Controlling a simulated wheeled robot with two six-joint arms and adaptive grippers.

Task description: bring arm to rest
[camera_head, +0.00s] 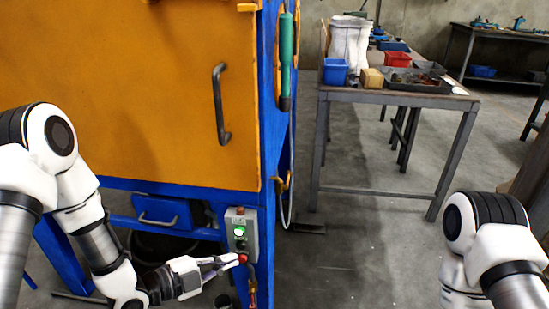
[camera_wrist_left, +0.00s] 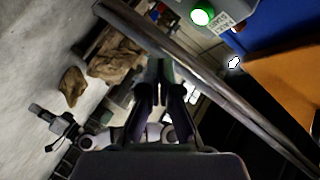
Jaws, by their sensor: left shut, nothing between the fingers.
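My left arm comes in from the left in the head view, and its gripper (camera_head: 232,261) is low in front of the blue cabinet frame. Its fingers are shut with nothing between them, and the tips are at or close to a red button (camera_head: 243,258) on the grey control box (camera_head: 241,234); I cannot tell whether they touch. A green button (camera_head: 239,231) sits above the red one. In the left wrist view the shut fingers (camera_wrist_left: 160,85) point up the picture, and the lit green button (camera_wrist_left: 201,15) shows at the top. My right arm shows at the lower right; its gripper is out of view.
The orange cabinet door (camera_head: 130,90) with a dark handle (camera_head: 221,104) fills the upper left. A metal table (camera_head: 395,98) with bins and trays stands at the back right. Open concrete floor (camera_head: 350,245) lies between the cabinet and my right arm.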

